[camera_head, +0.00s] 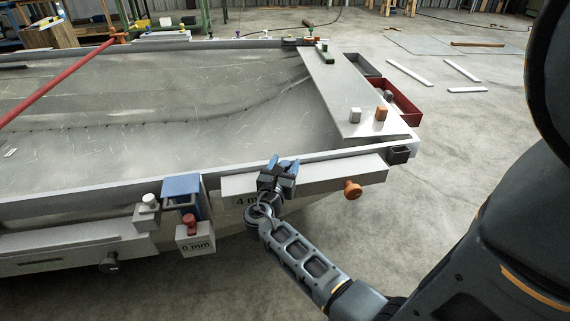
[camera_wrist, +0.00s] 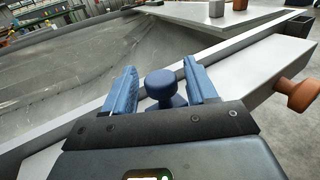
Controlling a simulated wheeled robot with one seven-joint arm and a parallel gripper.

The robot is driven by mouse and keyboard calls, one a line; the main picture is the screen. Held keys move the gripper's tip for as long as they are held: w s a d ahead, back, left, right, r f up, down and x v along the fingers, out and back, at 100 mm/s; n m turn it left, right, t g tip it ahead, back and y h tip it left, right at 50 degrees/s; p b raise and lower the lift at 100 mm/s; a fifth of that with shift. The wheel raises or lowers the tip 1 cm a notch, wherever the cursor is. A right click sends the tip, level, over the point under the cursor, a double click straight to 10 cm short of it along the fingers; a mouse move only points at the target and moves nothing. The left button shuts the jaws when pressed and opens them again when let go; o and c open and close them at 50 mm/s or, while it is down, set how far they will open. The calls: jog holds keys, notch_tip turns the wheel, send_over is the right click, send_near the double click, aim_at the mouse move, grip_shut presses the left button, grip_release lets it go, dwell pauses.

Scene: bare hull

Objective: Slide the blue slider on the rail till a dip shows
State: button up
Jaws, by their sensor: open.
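A blue knob with a round head (camera_wrist: 161,86) stands between the two blue fingers of my gripper (camera_wrist: 160,72) in the wrist view. A gap shows on each side of the knob, and the fingers are open around it. In the head view my gripper (camera_head: 281,166) is at the near edge of the hull, over a pale rail block marked "4 m" (camera_head: 237,186), the rest of the label being hidden. The knob is hard to tell from my fingers there. A blue bracket (camera_head: 182,186) sits further left on the same edge. No dip can be made out.
A red knob (camera_head: 191,222) on a "0 mm" block (camera_head: 196,240) and a white knob (camera_head: 149,200) are to the left. An orange-brown knob (camera_head: 352,189) sticks out at the right. A pale plate (camera_head: 345,85) with small blocks covers the hull's right end.

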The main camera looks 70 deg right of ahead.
jog(key=a, duration=0.7)
jog(key=shift+a+p, duration=0.15)
jog(key=shift+p, duration=0.15)
dwell(0.7)
